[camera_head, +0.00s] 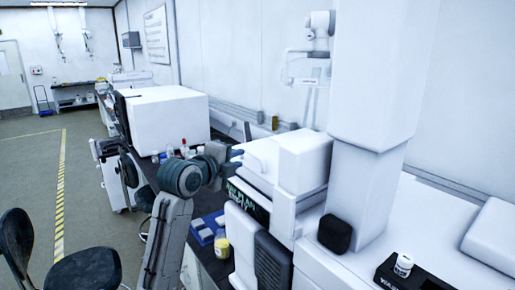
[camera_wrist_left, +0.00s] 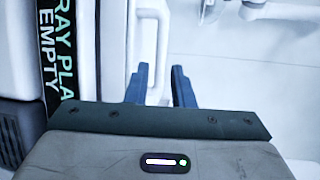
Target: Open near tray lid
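A white instrument stands right of centre in the head view, with a dark label strip (camera_head: 246,200) on its front. Its upper part has a white, lid-like panel (camera_head: 262,152), which appears lowered; I cannot tell clearly whether it is fully closed. My left gripper (camera_head: 237,155) is at the left edge of this panel. In the left wrist view, the two dark blue fingers of my left gripper (camera_wrist_left: 161,72) are apart, with a white raised part (camera_wrist_left: 150,25) of the instrument beyond them. The label (camera_wrist_left: 60,60) reads "EMPTY" at the left. No contact can be made out.
A large white box (camera_head: 165,118) stands farther back on the dark bench, with small bottles before it. A blue rack (camera_head: 205,228) and a yellow-labelled jar (camera_head: 222,246) sit below my left arm. A white-capped bottle (camera_head: 403,265) stands at front right. Chairs (camera_head: 85,270) are at left.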

